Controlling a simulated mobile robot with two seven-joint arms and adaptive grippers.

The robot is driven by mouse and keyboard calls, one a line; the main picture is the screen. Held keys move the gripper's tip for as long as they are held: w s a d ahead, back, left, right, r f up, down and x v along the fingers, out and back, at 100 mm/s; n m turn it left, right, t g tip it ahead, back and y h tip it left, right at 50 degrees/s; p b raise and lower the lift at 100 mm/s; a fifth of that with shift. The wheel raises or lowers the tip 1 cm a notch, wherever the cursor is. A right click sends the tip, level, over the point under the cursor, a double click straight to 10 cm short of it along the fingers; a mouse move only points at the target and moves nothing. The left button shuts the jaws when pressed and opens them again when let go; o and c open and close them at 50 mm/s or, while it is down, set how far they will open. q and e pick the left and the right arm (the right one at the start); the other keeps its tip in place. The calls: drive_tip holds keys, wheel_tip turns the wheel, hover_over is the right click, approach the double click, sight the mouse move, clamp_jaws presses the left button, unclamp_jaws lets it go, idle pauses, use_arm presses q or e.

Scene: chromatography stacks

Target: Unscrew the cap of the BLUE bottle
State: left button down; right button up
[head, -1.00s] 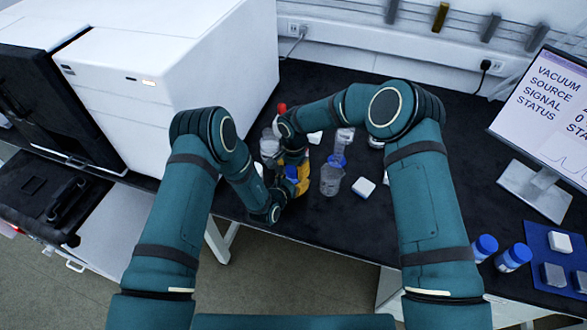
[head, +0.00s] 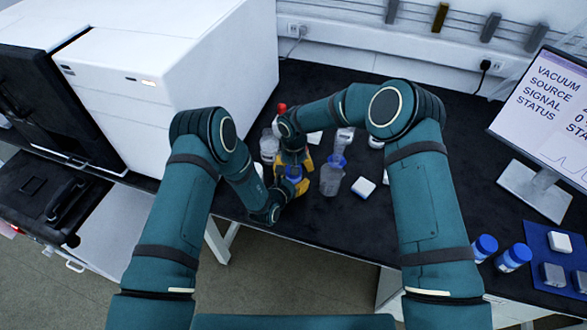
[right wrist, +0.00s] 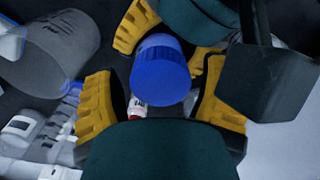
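The blue bottle's ribbed blue cap (right wrist: 162,70) fills the middle of the right wrist view; the bottle body is mostly hidden behind it. In the head view, blue of the bottle (head: 293,172) shows among the yellow fingers. My right gripper (right wrist: 157,88) is open, with a yellow finger on either side of the cap and a visible gap on the left. My left gripper (head: 300,186) comes in from the front. Its yellow fingers, at the top of the right wrist view, flank the bottle below the cap and appear shut on it.
A clear container (head: 332,178) stands just right of the grippers, with a white block (head: 363,187) beside it. Another clear container (head: 269,148) is at the left. A large white instrument (head: 185,85) bounds the left.

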idle(0.3)
drive_tip(key=shift+r, duration=2.3)
wheel_tip(320, 180, up, 2)
drive_tip(key=m, duration=0.4)
drive_tip(key=shift+r, duration=0.25)
drive_tip(key=shift+r+m, duration=0.3)
drive_tip(key=shift+m, duration=0.5)
drive_tip(key=shift+f, duration=3.85)
drive_tip(key=c, duration=1.3)
drive_tip(key=n, duration=0.5)
drive_tip(key=shift+n, duration=0.3)
